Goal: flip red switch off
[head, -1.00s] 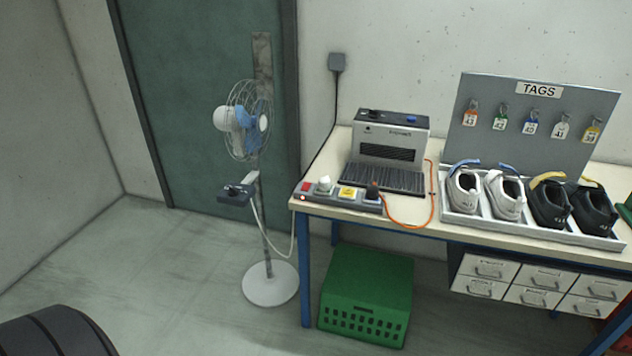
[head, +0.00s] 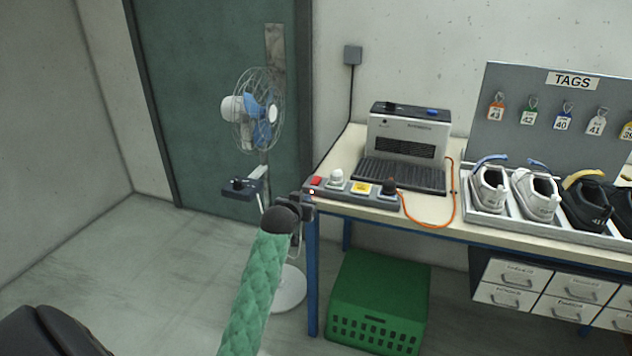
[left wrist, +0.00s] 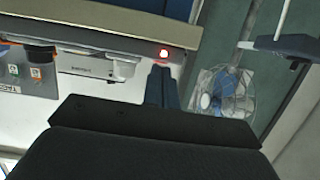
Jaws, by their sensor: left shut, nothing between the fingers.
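The red switch (head: 316,182) sits at the left end of a grey power strip (head: 355,199) on the front left corner of the workbench. A small red light (left wrist: 164,53) glows at that end of the strip in the left wrist view. My left gripper (head: 308,207) is at the bench corner, just below and in front of the switch end. Its fingers (left wrist: 163,82) are shut and empty, close to the light; I cannot tell whether they touch the strip. The switch's tilt is too small to read. My right gripper is out of view.
The strip also carries a white plug (head: 336,178), a yellow-marked part (head: 361,188) and a dark plug with an orange cord (head: 440,224). A fan (head: 258,112) with a control box (head: 240,188) stands left of the bench. A green crate (head: 376,304) is below.

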